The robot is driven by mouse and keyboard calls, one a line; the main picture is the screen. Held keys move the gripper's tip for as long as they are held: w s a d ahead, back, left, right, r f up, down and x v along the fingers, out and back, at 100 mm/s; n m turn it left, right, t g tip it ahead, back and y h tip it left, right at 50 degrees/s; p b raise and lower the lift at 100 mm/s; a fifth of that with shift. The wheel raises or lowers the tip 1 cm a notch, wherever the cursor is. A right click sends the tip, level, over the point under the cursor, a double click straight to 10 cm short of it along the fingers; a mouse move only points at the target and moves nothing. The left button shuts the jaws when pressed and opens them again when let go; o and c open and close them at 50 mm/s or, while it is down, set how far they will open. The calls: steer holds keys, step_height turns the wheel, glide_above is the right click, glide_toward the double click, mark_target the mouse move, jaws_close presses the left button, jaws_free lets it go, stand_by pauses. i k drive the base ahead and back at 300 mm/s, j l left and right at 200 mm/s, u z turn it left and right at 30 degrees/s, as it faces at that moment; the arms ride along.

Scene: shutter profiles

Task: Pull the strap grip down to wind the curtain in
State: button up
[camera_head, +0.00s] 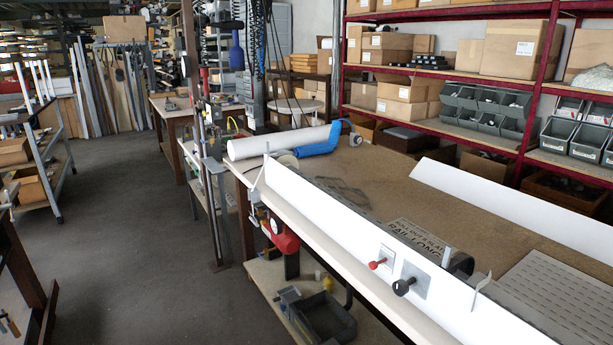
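A long white profile (340,222) runs along the front edge of the workbench. A red knob (377,264) and a black knob (403,286) on a grey plate stick out from its front face. A small pale upright tab (481,288) stands right of them, and a dark curved piece (461,265) shows behind the profile. I cannot tell which of these, if any, is the strap grip. No curtain is clearly recognisable. A white roll (277,142) lies at the bench's far end. My gripper is not in view.
The workbench (385,170) fills the right side. A blue tool (320,144) lies by the roll. Below are a red device (285,238) and a dark bin (325,318). Red-framed shelves (440,72) with boxes stand behind. Grey floor (130,240) is free on the left.

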mark_target(253, 220)
steer(key=i+j+z, duration=0.1)
steer(key=i+j, duration=0.3)
steer(key=i+j+z, duration=0.1)
steer(key=i+j, duration=0.25)
steer(key=j, duration=0.2)
steer(key=i+j+z, duration=0.1)
steer(key=i+j, duration=0.25)
steer(key=j, duration=0.15)
steer(key=i+j+z, duration=0.1)
steer(key=i+j, duration=0.2)
steer(key=j, duration=0.2)
steer(key=i+j+z, duration=0.1)
steer(key=i+j, duration=0.2)
steer(key=j, duration=0.3)
steer(key=i+j+z, duration=0.1)
steer(key=i+j, duration=0.2)
steer(key=j, duration=0.25)
steer(key=i+j+z, duration=0.1)
steer(key=i+j, duration=0.2)
steer(key=j, duration=0.3)
steer(key=i+j+z, duration=0.1)
steer(key=j, duration=0.55)
steer(key=i+z, duration=0.1)
steer(key=z, duration=2)
steer(key=j+u, duration=0.1)
steer(key=u, duration=0.35)
steer(key=k+j+u, duration=0.15)
steer(key=u, duration=0.25)
steer(key=j+u, duration=0.1)
steer(key=u, duration=0.35)
